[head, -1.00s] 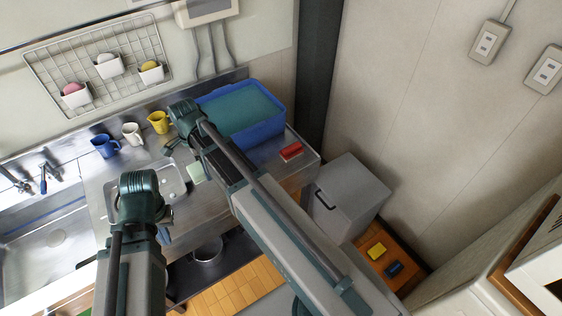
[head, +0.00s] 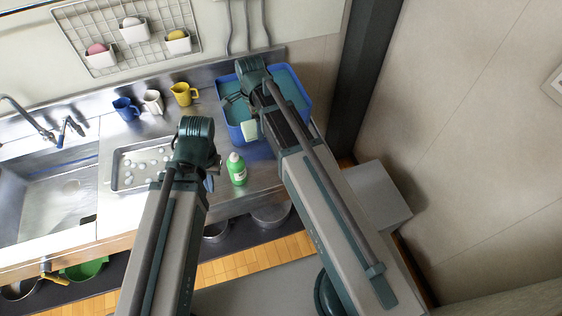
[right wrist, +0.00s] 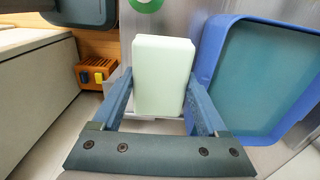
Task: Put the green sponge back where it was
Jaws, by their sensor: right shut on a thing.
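The pale green sponge (head: 250,130) is in my right gripper (head: 237,108), over the front left wall of the blue tub in the head view. In the right wrist view the sponge (right wrist: 163,75) stands between the two fingers of my right gripper (right wrist: 160,105), which is shut on it. My left gripper (head: 212,172) hangs above the counter between the steel tray and a green bottle (head: 238,172). Its fingers are mostly hidden behind its wrist, so its opening does not show.
The blue tub (head: 306,105) holds teal water and lies right of the sponge in the wrist view. A steel tray (head: 118,178) with pale pebbles, several mugs and a sink (head: 45,205) are to the left. An orange rack (right wrist: 97,86) holds yellow and blue blocks.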

